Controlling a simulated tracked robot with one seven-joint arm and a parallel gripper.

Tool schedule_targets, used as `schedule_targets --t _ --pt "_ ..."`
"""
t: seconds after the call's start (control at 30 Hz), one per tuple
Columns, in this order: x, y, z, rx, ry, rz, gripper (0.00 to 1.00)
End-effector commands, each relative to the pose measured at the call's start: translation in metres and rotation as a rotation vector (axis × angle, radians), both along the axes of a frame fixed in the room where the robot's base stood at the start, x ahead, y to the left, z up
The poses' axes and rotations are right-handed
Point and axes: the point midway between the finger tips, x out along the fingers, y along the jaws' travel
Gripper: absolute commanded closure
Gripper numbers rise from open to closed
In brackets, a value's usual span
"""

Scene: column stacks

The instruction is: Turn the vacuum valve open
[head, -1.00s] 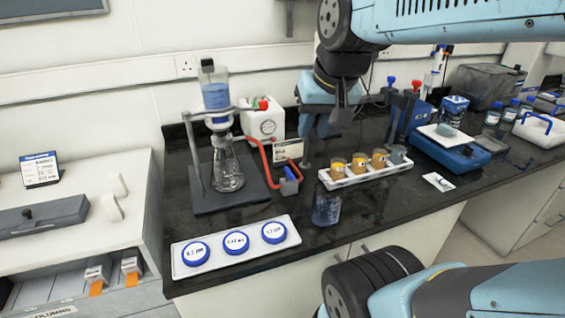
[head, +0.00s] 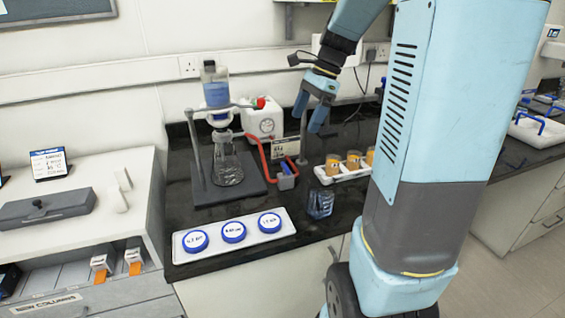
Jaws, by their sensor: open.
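A small grey and blue fitting (head: 286,180), which looks like the vacuum valve, sits on the black bench at the end of a red hose (head: 263,157). The hose runs to the filter flask (head: 228,165) under a blue-filled bottle. A white pump box (head: 263,120) with a gauge and a red knob (head: 261,102) stands behind. My gripper (head: 311,112) is open and empty, its two blue fingers pointing down. In the picture it is above and to the right of the fitting, clear of it. The fitting's handle position is too small to tell.
A small sign (head: 285,148) stands just behind the fitting. A clear beaker (head: 320,203) and a white rack of orange-filled jars (head: 325,176) are to the right. A white tray (head: 185,259) with blue-lidded dishes lies in front. My arm hides the bench farther right.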

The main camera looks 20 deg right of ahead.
Motion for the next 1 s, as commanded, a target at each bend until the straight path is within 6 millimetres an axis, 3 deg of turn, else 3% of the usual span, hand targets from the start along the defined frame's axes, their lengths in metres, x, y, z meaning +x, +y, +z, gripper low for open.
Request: schedule_targets --t 0.17,0.37,1.0 --pt "0.009 -0.004 -0.006 0.022 0.037 -0.055 0.15" --pt "0.009 0.006 -0.022 0.024 0.041 -0.049 0.15" --pt "0.009 0.049 -0.118 0.024 0.040 -0.043 0.15"
